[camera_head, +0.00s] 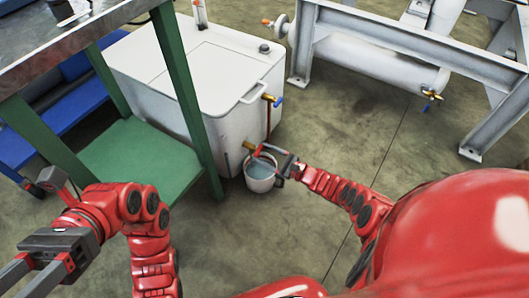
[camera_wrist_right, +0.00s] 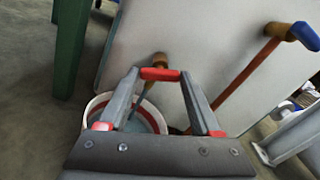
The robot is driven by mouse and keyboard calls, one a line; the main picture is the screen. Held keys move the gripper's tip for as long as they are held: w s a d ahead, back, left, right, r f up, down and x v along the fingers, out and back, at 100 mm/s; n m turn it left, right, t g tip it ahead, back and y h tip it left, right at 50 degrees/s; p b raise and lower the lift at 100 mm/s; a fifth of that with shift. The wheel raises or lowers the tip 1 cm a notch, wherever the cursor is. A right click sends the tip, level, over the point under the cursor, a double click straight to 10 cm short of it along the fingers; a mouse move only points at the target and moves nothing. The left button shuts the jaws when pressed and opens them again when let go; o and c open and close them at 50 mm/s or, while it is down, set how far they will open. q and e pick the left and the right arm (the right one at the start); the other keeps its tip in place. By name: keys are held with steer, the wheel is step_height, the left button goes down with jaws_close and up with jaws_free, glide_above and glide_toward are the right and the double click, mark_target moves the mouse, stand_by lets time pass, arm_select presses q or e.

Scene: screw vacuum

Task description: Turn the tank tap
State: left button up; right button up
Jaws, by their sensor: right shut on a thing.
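The white tank (camera_head: 205,75) stands behind the green-legged table. Its brass tap (camera_head: 249,146) sticks out low on the tank's front and also shows in the right wrist view (camera_wrist_right: 160,59). My right gripper (camera_head: 259,151) is at this tap. In the wrist view its fingers (camera_wrist_right: 158,76) are closed on the tap's red handle (camera_wrist_right: 160,74), which lies crosswise between the tips. A white bucket (camera_head: 261,184) with bluish water stands below the tap, partly hidden by the gripper. A thin bluish stream seems to run from tap to bucket. My left gripper (camera_head: 14,282) is open and empty at lower left.
A second tap with a blue handle (camera_head: 278,101) sits higher on the tank, above a copper pipe (camera_wrist_right: 246,73). The green table leg (camera_head: 182,85) stands close left of the bucket. A grey metal frame (camera_head: 425,55) stands at upper right. The floor (camera_head: 400,170) between is clear.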

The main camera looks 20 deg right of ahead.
arm_select(q)
steer(key=shift+w+d+n+g+h, duration=0.55)
steer(key=shift+w+d+g, duration=0.2)
steer(key=shift+w+g, duration=0.3)
arm_select(e)
steer(key=shift+m, duration=2.2)
arm_select(q)
steer(key=shift+s, duration=0.15)
arm_select(e)
steer(key=o, duration=1.4)
